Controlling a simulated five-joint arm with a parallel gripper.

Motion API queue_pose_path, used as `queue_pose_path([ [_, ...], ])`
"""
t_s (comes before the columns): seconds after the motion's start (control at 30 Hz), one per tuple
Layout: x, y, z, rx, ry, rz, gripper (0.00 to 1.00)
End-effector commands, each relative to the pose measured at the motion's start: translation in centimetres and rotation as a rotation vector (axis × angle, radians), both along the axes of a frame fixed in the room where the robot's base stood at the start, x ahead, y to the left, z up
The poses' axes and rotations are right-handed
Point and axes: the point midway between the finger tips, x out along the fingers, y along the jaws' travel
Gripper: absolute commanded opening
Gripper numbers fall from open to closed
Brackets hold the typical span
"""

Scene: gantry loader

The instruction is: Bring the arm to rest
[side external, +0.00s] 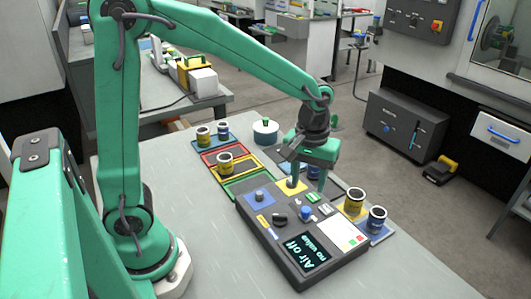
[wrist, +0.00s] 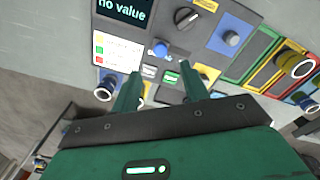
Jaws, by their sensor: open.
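My gripper (side external: 308,183) hangs above the dark control box (side external: 283,243) on the table, over the box's far part. Its two green fingers are apart with nothing between them; they also show in the wrist view (wrist: 157,74). The box's screen (side external: 302,254) reads "Air off" and "no value". The box carries a blue button (side external: 305,213), a black knob (side external: 279,218), a grey knob on a blue pad (side external: 259,196) and a yellow pad (side external: 290,185), partly hidden by a finger. My arm is raised and reaches out across the table.
A yellow can (side external: 354,203) and a blue can (side external: 376,219) stand right of the box. Another yellow can (side external: 225,163) stands in a yellow-framed tray. Two more cans stand on a blue tray (side external: 211,144) behind. A round white container (side external: 265,132) stands behind the trays. The table's front is clear.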

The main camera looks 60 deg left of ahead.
Motion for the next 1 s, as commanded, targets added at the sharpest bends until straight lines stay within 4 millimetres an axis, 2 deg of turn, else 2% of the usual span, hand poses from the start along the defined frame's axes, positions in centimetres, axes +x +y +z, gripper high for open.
queue_pose_path([
  [0.27,-2.3,1.6,3.3,-0.006,-0.091,-0.097,0.45],
  [0.5,-5.2,3.3,6.0,0.006,-0.187,-0.211,0.45],
  [0.8,-9.1,5.0,8.3,0.045,-0.307,-0.353,0.45],
  [1.0,-11.6,5.9,9.1,0.088,-0.383,-0.445,0.45],
])
